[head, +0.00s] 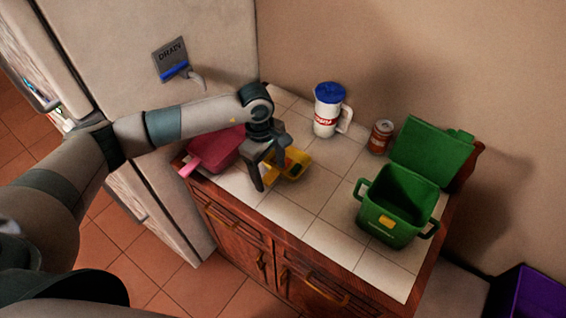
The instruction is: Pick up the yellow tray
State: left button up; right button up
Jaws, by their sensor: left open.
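The small yellow tray (294,166) lies on the white tiled counter (312,205), left of its middle. My left gripper (268,180) is directly over the tray's left part, pointing down, and hides that part. Its jaws are open, with one finger on the near left side of the tray. I cannot tell whether a finger touches the tray. My right gripper is not in view.
A white mug with a blue lid (328,110) and a brown can (380,137) stand at the back. An open green cooler (391,222) stands at the right. The counter's front middle is clear.

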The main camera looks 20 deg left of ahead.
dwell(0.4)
pick_arm(q)
jog(key=c, duration=1.2)
jog(key=shift+r, duration=0.1)
jog(key=shift+r+b, duration=0.4)
jog(key=shift+b, duration=0.1)
notch_tip(320, 180, up, 3)
jog(key=shift+f+b, duration=0.1)
jog(key=shift+b, duration=0.9)
jog(key=shift+w+d+r+b, duration=0.15)
jog(key=shift+d+r+b, duration=0.95)
jog(key=shift+d, duration=0.85)
jog(key=shift+w+d+r+b, duration=0.2)
jog(key=shift+d+r+b, duration=0.6)
jog(key=shift+d+r, duration=0.85)
jog(key=shift+w+d+r+b, duration=0.15)
jog(key=shift+d+r+b, duration=0.75)
jog(key=shift+d, duration=1.35)
jog(key=shift+s+f, duration=0.1)
